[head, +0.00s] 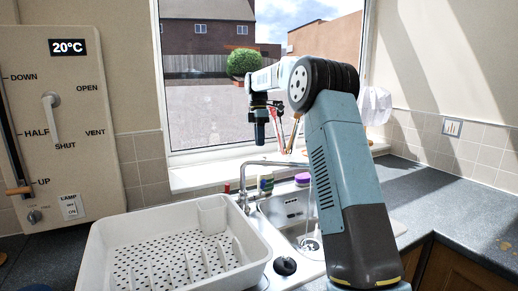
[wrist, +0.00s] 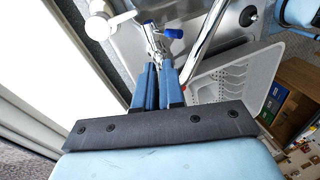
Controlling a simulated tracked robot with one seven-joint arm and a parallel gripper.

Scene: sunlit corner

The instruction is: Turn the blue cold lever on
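In the head view my gripper (head: 259,138) points down in front of the window, above the tap spout (head: 275,163). A small red lever (head: 227,188) shows left of the tap.
A white draining tray (head: 255,245) stands on the left of the sink (head: 292,207). The dark counter (head: 460,205) on the right is largely clear. A wall panel (head: 95,110) is at left.

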